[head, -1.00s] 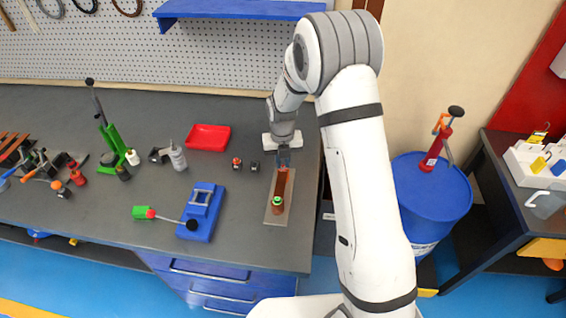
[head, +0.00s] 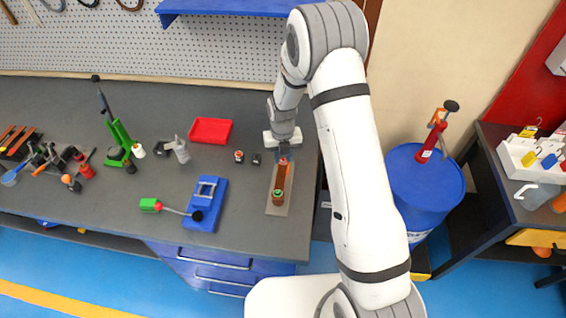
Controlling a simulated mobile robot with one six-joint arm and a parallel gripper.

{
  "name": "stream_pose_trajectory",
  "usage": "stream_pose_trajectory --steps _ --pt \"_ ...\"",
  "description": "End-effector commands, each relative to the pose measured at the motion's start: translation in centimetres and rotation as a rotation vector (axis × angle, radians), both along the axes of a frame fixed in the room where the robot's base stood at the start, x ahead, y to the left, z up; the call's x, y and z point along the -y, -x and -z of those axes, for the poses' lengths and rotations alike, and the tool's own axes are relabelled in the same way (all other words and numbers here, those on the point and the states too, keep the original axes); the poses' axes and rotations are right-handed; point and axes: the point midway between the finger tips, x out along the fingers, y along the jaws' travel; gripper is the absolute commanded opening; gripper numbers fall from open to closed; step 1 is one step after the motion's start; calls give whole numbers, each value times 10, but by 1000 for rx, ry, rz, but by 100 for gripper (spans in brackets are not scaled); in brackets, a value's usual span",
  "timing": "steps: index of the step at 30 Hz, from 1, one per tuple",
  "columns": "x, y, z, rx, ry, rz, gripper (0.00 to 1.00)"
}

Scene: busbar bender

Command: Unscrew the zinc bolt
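My gripper (head: 282,151) points down at the right end of the grey bench, just behind a narrow orange-brown fixture (head: 279,181). Its fingers are small and dark, so whether they are open or shut does not show. The fixture stands on a light grey plate (head: 278,209). A red part (head: 283,160) is at its far end, close to or touching the fingertips. A green-ringed part (head: 277,193) is at its near end. I cannot make out a zinc bolt; it may be too small or hidden by the gripper.
A green lever press (head: 118,142) and loose tools lie further left. A blue drum (head: 426,185) stands right of the bench.

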Motion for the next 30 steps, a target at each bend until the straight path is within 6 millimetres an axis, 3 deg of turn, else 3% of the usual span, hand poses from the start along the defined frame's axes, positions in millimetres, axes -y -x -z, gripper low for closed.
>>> stream_pose_trajectory --steps 7,18,30 --pt "0 -1 1 1 -1 35 25" --pt "1 -1 2 1 -1 459 25" --pt "1 -1 0 1 -1 512 25"
